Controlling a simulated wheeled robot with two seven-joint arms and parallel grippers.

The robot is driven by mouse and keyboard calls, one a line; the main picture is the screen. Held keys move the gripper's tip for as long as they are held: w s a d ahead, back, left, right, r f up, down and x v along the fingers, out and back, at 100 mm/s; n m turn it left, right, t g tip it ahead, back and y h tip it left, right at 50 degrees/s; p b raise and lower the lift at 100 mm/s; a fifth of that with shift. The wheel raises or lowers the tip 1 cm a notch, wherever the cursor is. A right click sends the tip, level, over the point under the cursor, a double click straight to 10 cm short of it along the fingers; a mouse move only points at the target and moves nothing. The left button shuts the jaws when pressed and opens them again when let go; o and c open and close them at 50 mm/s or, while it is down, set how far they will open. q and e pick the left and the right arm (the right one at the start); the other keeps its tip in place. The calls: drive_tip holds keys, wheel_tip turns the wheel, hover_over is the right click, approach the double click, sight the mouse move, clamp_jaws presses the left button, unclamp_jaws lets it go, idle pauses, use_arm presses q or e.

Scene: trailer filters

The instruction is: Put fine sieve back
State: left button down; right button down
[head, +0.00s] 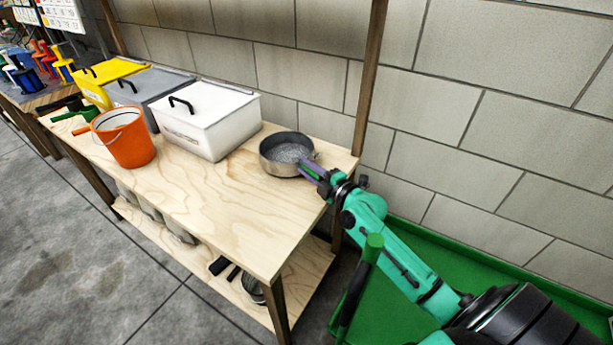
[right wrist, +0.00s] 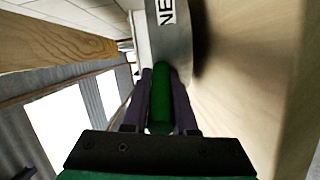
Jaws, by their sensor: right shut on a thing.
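A round metal sieve (head: 287,153) with a mesh bottom is at the right end of the wooden table's top. My right gripper (head: 318,173) is at its right side, shut on its handle. In the right wrist view the fingers (right wrist: 160,100) close around the green handle (right wrist: 161,98), and the sieve's metal side (right wrist: 172,40) bears a label of which "NE" shows. Whether the sieve rests on the top or hangs just above it, I cannot tell. My left gripper is not in view.
A white lidded box (head: 207,125), a grey box (head: 150,88) and a yellow box (head: 112,75) stand along the back of the table (head: 215,205). An orange bucket (head: 125,140) stands at the front left. A lower shelf (head: 185,258) holds more items. The table's front middle is clear.

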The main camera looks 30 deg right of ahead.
drive_tip(key=shift+f+b, duration=0.3)
drive_tip(key=shift+f, duration=0.95)
drive_tip(key=c, duration=0.7)
unclamp_jaws()
drive_tip(key=shift+r, duration=0.1)
drive_tip(key=shift+r, duration=0.1)
drive_tip(key=v, duration=1.1)
drive_tip(key=shift+s, duration=0.4)
drive_tip(key=shift+d, duration=0.1)
